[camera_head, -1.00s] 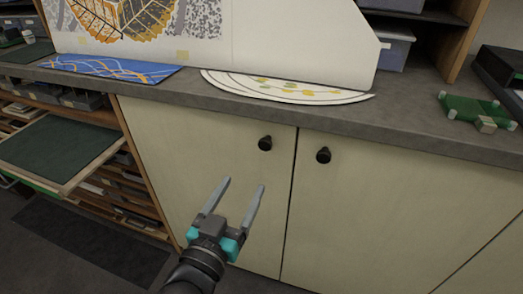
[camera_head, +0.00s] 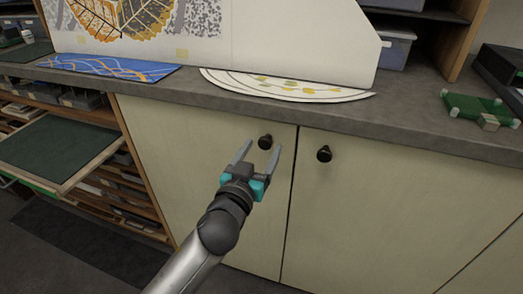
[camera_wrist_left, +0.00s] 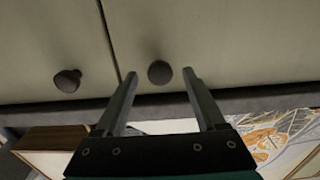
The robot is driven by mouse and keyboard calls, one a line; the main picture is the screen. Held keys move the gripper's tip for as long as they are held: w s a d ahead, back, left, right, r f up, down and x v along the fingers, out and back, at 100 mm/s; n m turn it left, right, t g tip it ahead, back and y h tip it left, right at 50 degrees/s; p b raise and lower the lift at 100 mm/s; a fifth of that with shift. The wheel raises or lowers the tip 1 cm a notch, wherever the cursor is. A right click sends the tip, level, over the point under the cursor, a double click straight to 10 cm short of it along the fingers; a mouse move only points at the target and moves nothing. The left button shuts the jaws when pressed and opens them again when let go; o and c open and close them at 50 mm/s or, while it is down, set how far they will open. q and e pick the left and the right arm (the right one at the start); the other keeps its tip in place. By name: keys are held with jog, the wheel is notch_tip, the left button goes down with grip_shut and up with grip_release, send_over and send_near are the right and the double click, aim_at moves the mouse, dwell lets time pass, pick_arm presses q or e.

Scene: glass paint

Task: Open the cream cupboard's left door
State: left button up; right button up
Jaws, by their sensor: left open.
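The cream cupboard has a left door (camera_head: 190,160) and a right door (camera_head: 370,200), both shut with a thin dark seam between them. The left door's round black knob (camera_head: 265,142) sits near its top right corner. My left gripper (camera_head: 263,148) is open and empty, its fingertips on either side of this knob in the head view. In the left wrist view, the left door's knob (camera_wrist_left: 160,72) shows between the two fingertips (camera_wrist_left: 160,75), apart from both. I cannot tell how far the tips reach around it. My right gripper is not in view.
The right door's knob (camera_head: 324,153) is close by on the right. A grey countertop (camera_head: 410,118) overhangs above, with a white round-edged panel (camera_head: 290,88) reaching its front edge. An open drying rack with a green shelf (camera_head: 55,150) stands at the left.

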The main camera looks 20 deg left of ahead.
pick_arm(q)
jog(key=shift+w, duration=0.35)
grip_shut()
dwell(0.5)
dwell(0.8)
